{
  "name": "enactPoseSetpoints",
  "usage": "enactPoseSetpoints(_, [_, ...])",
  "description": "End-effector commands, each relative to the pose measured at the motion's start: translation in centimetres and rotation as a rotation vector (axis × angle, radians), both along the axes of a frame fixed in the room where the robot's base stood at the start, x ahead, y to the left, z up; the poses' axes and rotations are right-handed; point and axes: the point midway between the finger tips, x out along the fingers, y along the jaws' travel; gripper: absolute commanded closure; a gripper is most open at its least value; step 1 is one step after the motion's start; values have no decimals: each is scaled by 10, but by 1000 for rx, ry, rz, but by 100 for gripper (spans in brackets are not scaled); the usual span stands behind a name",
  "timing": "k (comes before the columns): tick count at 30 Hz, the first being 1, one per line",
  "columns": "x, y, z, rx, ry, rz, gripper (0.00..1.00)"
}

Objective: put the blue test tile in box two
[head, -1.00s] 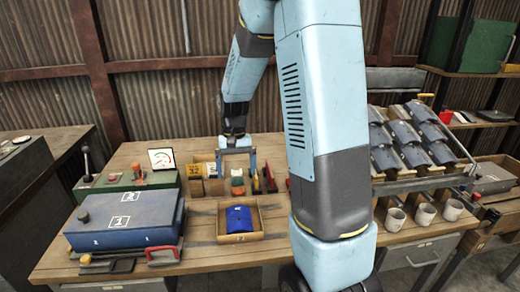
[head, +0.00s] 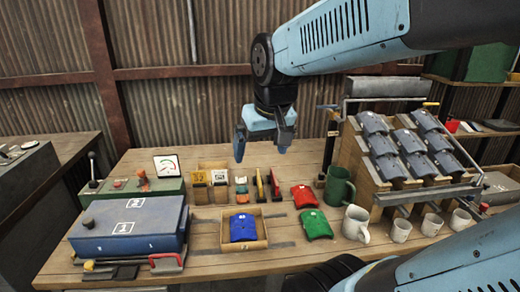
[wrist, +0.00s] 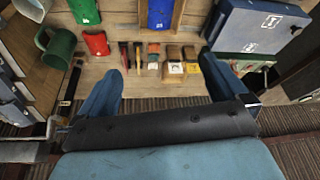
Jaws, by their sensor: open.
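The blue test tile (head: 243,228) lies in a shallow wooden tray (head: 262,244) at the front middle of the bench. It also shows at the top of the wrist view (wrist: 160,14). A closed blue box (head: 158,222) with white marks on its lid sits left of the tray; I cannot read its number clearly now. It shows at the top right of the wrist view (wrist: 236,30). My gripper (head: 262,150) is open and empty, in the air above and behind the tray. Its two fingers stand wide apart in the wrist view (wrist: 160,68).
Red (head: 304,197) and green (head: 316,224) tiles lie right of the tray. Small blocks and stamps (head: 220,177) stand behind it. A green mug (head: 338,187), white cups (head: 356,224) and a rack of grey-blue tiles (head: 388,150) are at right. A gauge panel (head: 130,187) stands behind the box.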

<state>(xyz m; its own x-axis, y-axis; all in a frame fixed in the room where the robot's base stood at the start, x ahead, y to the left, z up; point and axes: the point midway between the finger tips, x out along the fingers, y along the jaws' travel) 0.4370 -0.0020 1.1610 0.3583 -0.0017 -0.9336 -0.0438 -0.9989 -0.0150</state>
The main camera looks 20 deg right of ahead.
Motion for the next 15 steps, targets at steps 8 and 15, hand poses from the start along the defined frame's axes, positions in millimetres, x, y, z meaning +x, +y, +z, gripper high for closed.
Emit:
enactPoseSetpoints(8, [-40, 2, 14, -15, -109, 36, 0])
enactPoseSetpoints(15, [-47, 3, 15, -19, -126, 43, 0])
